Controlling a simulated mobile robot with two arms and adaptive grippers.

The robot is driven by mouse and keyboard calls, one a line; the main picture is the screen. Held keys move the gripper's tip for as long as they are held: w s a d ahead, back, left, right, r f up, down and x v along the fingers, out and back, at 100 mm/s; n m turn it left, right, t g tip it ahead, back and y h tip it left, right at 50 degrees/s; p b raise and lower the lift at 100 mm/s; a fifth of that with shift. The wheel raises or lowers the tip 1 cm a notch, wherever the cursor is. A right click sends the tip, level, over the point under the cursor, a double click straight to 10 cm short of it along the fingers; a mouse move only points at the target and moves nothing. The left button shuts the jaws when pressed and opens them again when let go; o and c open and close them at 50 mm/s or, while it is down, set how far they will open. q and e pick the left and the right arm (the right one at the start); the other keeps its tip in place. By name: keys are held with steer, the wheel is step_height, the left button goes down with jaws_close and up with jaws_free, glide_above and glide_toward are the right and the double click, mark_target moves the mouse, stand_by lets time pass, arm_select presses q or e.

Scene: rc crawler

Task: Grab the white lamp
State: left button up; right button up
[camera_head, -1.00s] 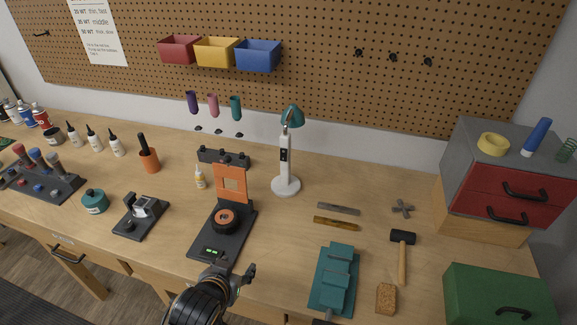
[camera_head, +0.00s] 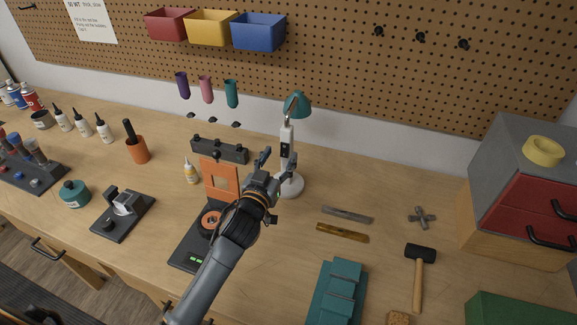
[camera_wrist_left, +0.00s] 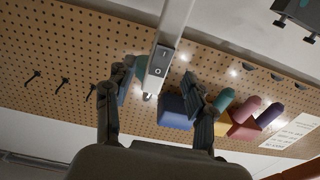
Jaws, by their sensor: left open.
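The white lamp (camera_head: 286,165) stands upright on the bench, with a round white base, a white stem with a dark switch panel and a teal shade. My left gripper (camera_head: 276,160) is open and empty, right beside the lamp's stem at about mid-height. In the left wrist view the lamp's white stem (camera_wrist_left: 171,40) comes down from the top, lined up between the two spread fingers (camera_wrist_left: 157,78). I cannot tell whether a finger touches it. My right gripper is not in view.
An orange and black 3D printer-like device (camera_head: 222,178) stands left of the lamp, under my left arm. A grey bar (camera_head: 347,215) and a brass bar (camera_head: 343,233) lie to the right. A teal vise (camera_head: 337,292) and a hammer (camera_head: 420,275) are nearer the front.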

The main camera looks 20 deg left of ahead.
mark_target(284, 149)
arm_select(q)
steer(key=w+p, duration=0.2)
steer(key=w, duration=0.4)
steer(key=shift+w+d, duration=0.15)
steer(key=shift+w, duration=0.65)
steer(key=shift+s, duration=0.1)
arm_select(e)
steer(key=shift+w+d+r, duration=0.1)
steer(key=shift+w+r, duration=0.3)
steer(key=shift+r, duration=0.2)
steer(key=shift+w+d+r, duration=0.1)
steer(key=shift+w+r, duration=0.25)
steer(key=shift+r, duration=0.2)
arm_select(q)
steer(key=c, duration=0.4)
jaws_close()
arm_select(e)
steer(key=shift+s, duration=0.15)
